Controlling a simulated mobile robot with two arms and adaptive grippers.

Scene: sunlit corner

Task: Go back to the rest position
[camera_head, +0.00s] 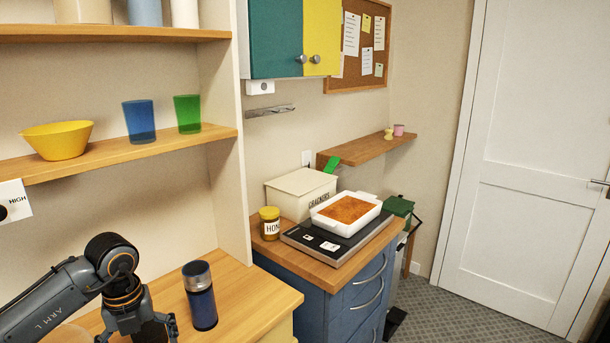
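My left arm comes in from the lower left, and my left gripper (138,330) hangs over the wooden counter (252,292) at the bottom edge. Its fingertips are cut off by the frame, so I cannot tell whether it is open or what is between its fingers. A dark blue tumbler with a grey top (200,296) stands upright on the counter to the right of the gripper, apart from it. My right gripper is not in view.
Shelves above hold a yellow bowl (58,139), a blue cup (139,121) and a green cup (188,113). A blue cabinet (325,305) bears a honey jar (270,223), a crackers box (300,191) and a white baking dish (346,212). Carpet lies before the white door (525,135).

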